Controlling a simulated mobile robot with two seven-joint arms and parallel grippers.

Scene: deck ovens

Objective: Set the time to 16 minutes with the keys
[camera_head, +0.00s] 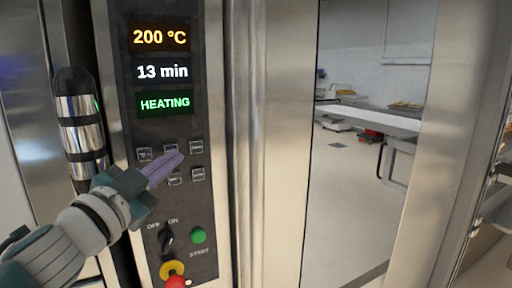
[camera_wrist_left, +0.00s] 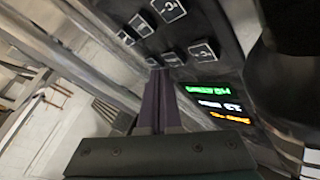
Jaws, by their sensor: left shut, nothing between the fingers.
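The oven's control panel shows 200 °C, a time display (camera_head: 162,72) reading 13 min, and a green HEATING display (camera_head: 165,103). Below them are small square keys in two rows, such as the top right key (camera_head: 196,146) and the bottom right key (camera_head: 198,173). Their labels are too small to read. My left gripper (camera_head: 179,157) is shut and empty, its purple fingers over the key area, partly covering the middle and left keys. In the left wrist view, the fingertips (camera_wrist_left: 160,76) are close to the keys (camera_wrist_left: 173,59); contact cannot be told. My right gripper is out of view.
Below the keys are an OFF/ON knob (camera_head: 166,238), a green START button (camera_head: 198,235) and a red emergency button (camera_head: 174,281) with a yellow collar. A chrome handle (camera_head: 80,125) stands left of the panel. An open doorway shows on the right.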

